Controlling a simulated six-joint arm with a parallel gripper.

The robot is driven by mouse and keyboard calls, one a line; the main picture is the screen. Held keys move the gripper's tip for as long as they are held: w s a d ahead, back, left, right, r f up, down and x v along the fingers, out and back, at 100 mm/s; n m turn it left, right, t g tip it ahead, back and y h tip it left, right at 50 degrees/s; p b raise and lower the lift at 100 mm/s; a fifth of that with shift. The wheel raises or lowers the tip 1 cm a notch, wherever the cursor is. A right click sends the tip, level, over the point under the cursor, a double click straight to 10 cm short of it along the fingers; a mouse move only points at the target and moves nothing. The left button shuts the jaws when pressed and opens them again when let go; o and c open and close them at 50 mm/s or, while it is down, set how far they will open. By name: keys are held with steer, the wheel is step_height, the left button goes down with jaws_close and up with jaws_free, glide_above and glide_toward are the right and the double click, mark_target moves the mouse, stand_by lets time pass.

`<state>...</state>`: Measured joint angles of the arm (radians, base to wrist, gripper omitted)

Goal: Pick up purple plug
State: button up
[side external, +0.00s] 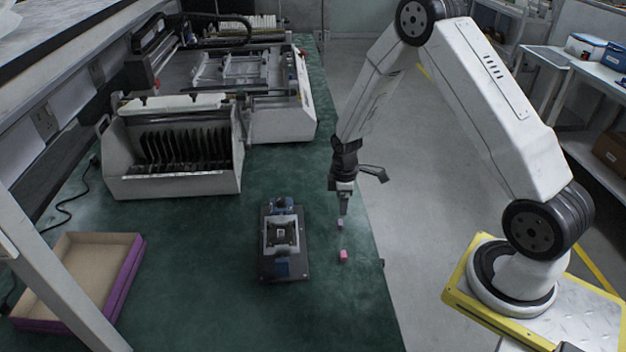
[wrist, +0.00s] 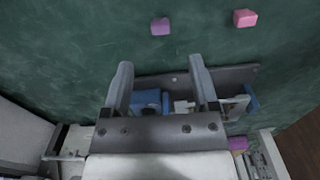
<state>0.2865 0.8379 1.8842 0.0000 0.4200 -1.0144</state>
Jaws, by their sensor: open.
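The purple plug (side external: 340,223) is a small block on the green mat, just below my gripper (side external: 343,209) in the side external view. In the wrist view the purple plug (wrist: 161,27) lies at the top middle, beyond the fingertips and roughly in line with the gap between them. My gripper (wrist: 160,70) is open and holds nothing. It is above the mat, apart from the plug. A pink block (side external: 343,256) lies near the plug, toward the front in the side view. The pink block also shows in the wrist view (wrist: 244,18), to the right of the plug.
A dark fixture (side external: 267,266) stands left of the blocks; it also shows behind my fingers (wrist: 239,76). A cardboard-coloured tray with purple sides (side external: 124,275) is at front left. A rack machine (side external: 170,183) stands behind. The mat's right edge is close; its front is clear.

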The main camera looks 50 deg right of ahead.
mark_target(340, 222)
steer(key=shift+f, duration=0.15)
steer(key=shift+f, duration=1.15)
steer(key=shift+a+f, duration=0.1)
steer(key=shift+f, duration=2.5)
steer(key=shift+c, duration=0.2)
jaws_close()
